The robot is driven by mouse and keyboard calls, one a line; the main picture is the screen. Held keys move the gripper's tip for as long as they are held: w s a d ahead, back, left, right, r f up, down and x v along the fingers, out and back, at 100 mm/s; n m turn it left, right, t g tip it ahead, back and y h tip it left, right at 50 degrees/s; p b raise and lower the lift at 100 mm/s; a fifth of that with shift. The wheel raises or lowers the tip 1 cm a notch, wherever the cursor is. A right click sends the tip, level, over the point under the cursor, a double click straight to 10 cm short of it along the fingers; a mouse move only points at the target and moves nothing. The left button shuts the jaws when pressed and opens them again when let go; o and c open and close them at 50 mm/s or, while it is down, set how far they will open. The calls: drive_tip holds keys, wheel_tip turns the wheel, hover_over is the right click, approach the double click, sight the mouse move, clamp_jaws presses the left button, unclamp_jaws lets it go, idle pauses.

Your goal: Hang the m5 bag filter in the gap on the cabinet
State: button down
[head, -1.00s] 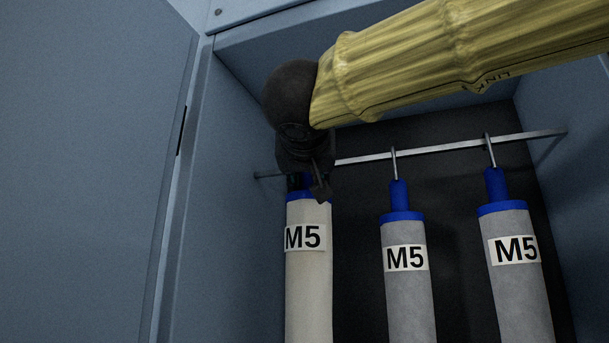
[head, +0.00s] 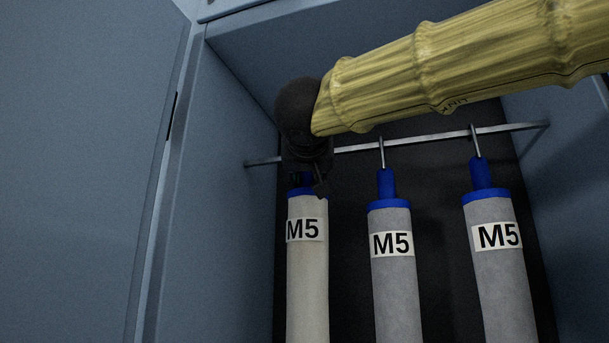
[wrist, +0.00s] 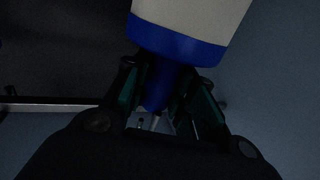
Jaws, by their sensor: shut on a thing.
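The cream M5 bag filter (head: 307,265) with a blue collar hangs upright at the left of the cabinet opening. My gripper (head: 308,185) is above it, shut on its blue neck. In the wrist view the fingers (wrist: 160,100) close around the blue neck (wrist: 158,85), below the blue collar in that picture. The cabinet's rail (head: 430,138) runs behind my gripper, and its left end shows at the left wall. My gripper hides the filter's top, so I cannot tell whether its hook is on the rail.
Two grey M5 filters hang by hooks on the rail to the right, a middle one (head: 393,270) and a right one (head: 498,265). The cabinet's left wall (head: 225,200) is close to the held filter. A door (head: 80,170) stands at the left.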

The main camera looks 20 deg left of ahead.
drive_tip(key=shift+w+f+b, duration=0.15)
drive_tip(key=shift+w+b, duration=0.3)
drive_tip(key=shift+w, duration=0.75)
drive_tip(key=shift+d+f+b, duration=0.1)
drive_tip(key=shift+f+b, duration=0.2)
drive_tip(key=shift+f, duration=0.7)
drive_tip(key=c, duration=1.1)
unclamp_jaws()
drive_tip(key=shift+f, duration=0.1)
drive_tip(key=shift+s, duration=0.1)
drive_tip(key=v, duration=1.2)
